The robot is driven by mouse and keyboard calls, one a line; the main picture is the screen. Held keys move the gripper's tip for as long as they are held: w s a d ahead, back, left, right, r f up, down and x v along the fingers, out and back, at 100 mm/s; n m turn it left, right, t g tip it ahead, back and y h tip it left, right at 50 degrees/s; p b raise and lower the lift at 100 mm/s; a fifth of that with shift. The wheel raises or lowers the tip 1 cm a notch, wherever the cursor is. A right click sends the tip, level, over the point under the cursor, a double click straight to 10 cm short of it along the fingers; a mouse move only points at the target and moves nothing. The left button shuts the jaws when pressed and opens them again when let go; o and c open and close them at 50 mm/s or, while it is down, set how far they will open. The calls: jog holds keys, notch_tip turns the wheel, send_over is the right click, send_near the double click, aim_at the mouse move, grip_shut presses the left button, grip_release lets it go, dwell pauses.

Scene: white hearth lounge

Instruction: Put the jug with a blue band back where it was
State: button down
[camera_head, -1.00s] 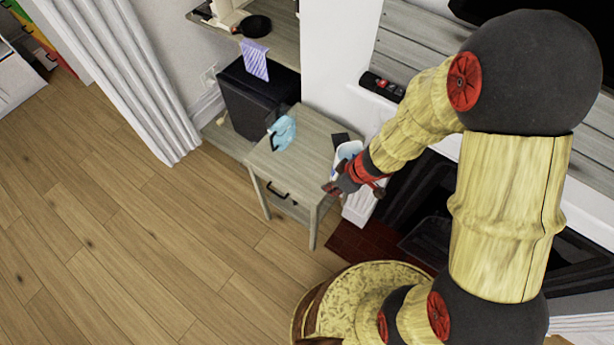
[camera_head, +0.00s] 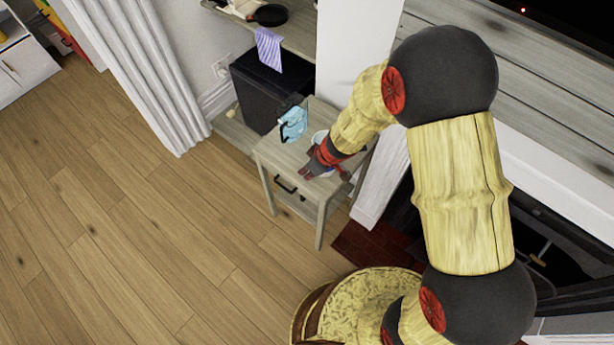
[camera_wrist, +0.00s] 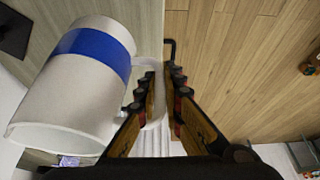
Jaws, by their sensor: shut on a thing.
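The white jug with a blue band (camera_wrist: 85,75) fills the left of the wrist view, lying aslant in that picture. My gripper (camera_wrist: 160,88) is shut on its handle. In the head view my gripper (camera_head: 322,165) is over the small grey side table (camera_head: 272,150), towards its right side. The jug's pale rim (camera_head: 319,136) shows just behind it, and my arm and gripper hide most of the jug. I cannot tell whether its base touches the tabletop.
A light blue jug (camera_head: 293,124) with a dark handle stands on the table, left of my gripper. A dark flat thing (camera_wrist: 14,32) lies on the tabletop. A black box (camera_head: 262,90) stands behind the table. Open wooden floor (camera_head: 130,220) lies to the left.

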notch_tip(320, 180, down, 4)
jog(key=b, duration=0.2)
jog(key=shift+w+a+r+b, duration=0.15)
jog(key=shift+r+b, duration=0.05)
jog(key=shift+b, duration=0.2)
jog(key=shift+r, duration=0.1)
jog(key=c, duration=1.9)
grip_release()
